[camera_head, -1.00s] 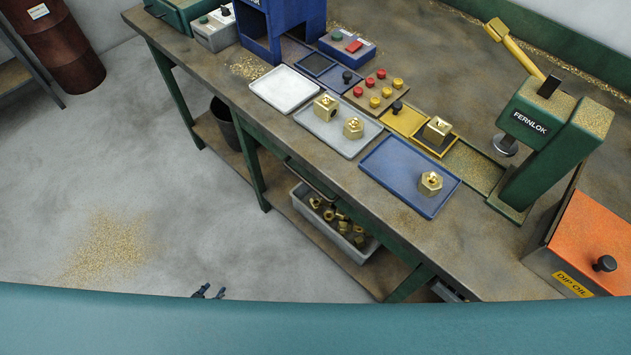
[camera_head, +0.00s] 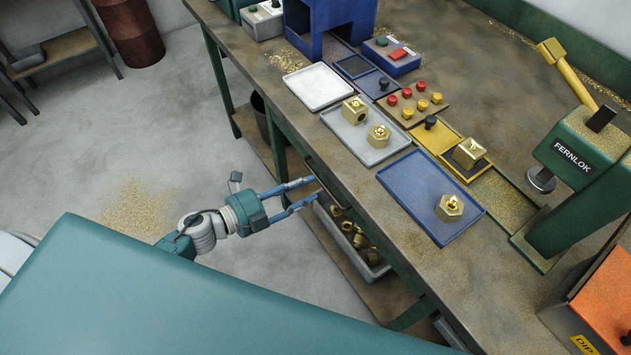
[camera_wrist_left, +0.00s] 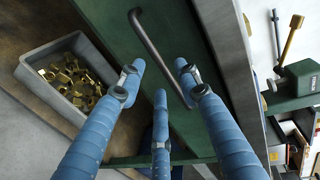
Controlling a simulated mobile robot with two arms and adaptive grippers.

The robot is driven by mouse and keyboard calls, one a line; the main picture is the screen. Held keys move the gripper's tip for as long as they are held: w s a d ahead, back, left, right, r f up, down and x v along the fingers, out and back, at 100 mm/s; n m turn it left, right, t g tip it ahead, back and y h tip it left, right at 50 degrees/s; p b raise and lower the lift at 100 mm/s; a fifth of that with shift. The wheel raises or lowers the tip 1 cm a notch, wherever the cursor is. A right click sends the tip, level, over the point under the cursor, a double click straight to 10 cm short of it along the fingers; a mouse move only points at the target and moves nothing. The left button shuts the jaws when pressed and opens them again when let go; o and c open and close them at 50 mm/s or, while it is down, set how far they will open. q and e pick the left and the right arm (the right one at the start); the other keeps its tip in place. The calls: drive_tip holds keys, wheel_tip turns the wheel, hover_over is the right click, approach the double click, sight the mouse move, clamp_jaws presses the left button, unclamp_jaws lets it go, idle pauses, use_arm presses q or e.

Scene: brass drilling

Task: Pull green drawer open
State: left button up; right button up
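The green drawer front (camera_wrist_left: 122,30) fills the upper middle of the left wrist view, with a dark bar handle (camera_wrist_left: 158,55) running slantwise across it. The drawer appears shut. In the head view it lies under the bench edge and is mostly hidden. My left gripper (camera_head: 314,189) reaches the bench's front side from the left. In the left wrist view my left gripper (camera_wrist_left: 160,75) has its blue fingers spread, open, with the handle between and just beyond the tips. I cannot tell whether any finger touches it. My right gripper is not in view.
A grey bin of brass parts (camera_head: 372,262) stands on the shelf below; it also shows in the left wrist view (camera_wrist_left: 28,68). The workbench (camera_head: 345,180) above holds trays, buttons and a green press (camera_head: 575,175).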

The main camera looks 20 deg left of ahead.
use_arm(q)
drive_tip(key=shift+x, duration=1.95)
clamp_jaws()
